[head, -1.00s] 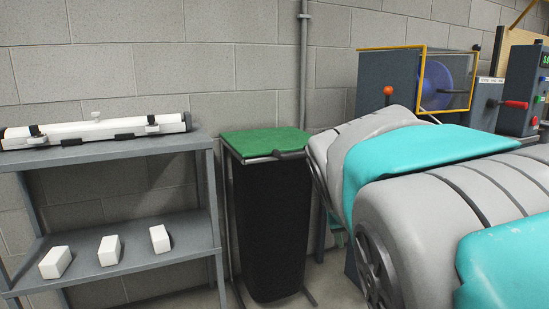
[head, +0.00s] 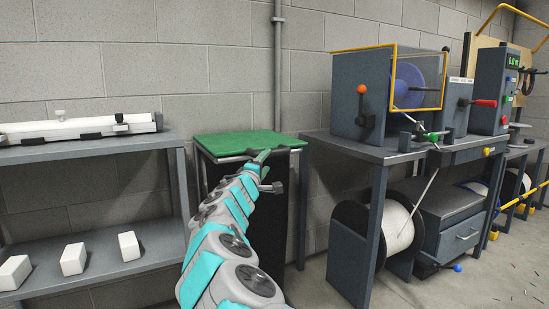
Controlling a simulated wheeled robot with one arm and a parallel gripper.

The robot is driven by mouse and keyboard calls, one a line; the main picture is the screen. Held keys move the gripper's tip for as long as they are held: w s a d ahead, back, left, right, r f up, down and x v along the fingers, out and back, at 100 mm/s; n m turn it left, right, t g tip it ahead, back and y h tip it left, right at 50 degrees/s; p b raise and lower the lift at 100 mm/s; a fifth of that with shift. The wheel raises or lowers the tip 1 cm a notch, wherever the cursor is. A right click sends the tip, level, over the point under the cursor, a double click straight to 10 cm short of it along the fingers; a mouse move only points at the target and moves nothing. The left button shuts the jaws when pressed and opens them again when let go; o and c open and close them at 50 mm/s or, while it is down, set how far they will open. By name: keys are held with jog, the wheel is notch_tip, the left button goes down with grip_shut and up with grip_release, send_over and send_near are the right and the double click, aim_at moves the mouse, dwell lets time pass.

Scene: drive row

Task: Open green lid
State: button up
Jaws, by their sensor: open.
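The green lid (head: 225,145) lies flat and closed on top of a dark bin (head: 278,220) against the wall. My arm reaches forward from the bottom of the picture and hides much of the bin's front. My gripper (head: 266,160) is at the front edge of the lid, right of its middle, with its jaws open. I cannot tell whether a finger touches the lid or its front rim.
A grey shelf (head: 100,150) stands close on the left, with a white device (head: 75,127) on top and several white blocks (head: 73,259) below. On the right is a workbench (head: 375,150) with machines and a cable reel (head: 397,222) underneath. Bare wall rises behind the lid.

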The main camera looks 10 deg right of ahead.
aim_at(271, 155)
jog(key=shift+p+x, duration=0.5)
jog(key=shift+x, duration=2.65)
jog(key=shift+w+d+r, duration=0.2)
jog(key=shift+w+d, duration=0.25)
jog(key=shift+w, duration=0.1)
grip_shut()
